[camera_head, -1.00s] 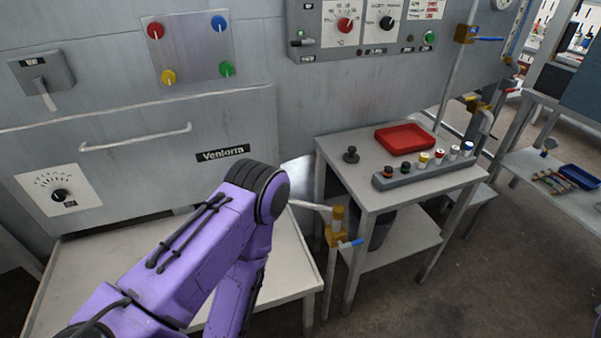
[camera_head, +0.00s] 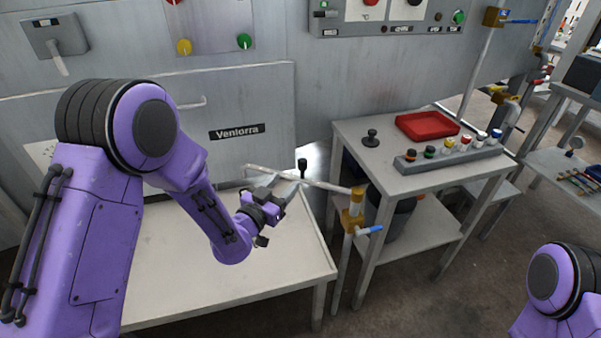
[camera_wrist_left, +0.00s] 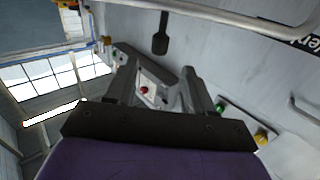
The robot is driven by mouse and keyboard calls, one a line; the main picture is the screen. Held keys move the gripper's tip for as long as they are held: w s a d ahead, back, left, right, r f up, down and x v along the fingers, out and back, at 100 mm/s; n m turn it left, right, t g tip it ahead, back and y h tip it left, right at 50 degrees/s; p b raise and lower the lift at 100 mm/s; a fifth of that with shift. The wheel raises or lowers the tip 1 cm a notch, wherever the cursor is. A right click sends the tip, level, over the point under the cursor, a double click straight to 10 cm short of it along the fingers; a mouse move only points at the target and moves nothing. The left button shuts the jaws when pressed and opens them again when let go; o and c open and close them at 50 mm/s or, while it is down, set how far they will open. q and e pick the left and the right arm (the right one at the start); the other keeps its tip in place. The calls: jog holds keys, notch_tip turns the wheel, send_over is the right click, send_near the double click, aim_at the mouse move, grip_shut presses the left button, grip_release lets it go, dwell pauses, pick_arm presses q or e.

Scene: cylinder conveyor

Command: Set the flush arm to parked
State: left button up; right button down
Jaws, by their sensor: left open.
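The flush arm (camera_head: 325,185) is a pale bar reaching left from a brass post fitting (camera_head: 355,196), over the white bench. A black knob (camera_head: 302,165) stands up near its middle. In the left wrist view the bar (camera_wrist_left: 225,14) crosses the top and the black knob (camera_wrist_left: 160,35) hangs below it. My left gripper (camera_head: 283,184) is open and empty, close to the knob and below the bar in the head view. In the wrist view its fingertips (camera_wrist_left: 152,58) are spread, with the knob just beyond the gap. Contact cannot be told. My right gripper is out of view.
The white bench (camera_head: 200,285) is bare under my left arm. A Ventorra panel (camera_head: 270,105) stands behind.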

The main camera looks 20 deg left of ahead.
aim_at(300, 167)
pick_arm(q)
jog(key=p+x, duration=0.1)
jog(key=x, duration=0.9)
jog(key=shift+w+p, duration=0.25)
jog(key=shift+p, duration=0.1)
grip_shut()
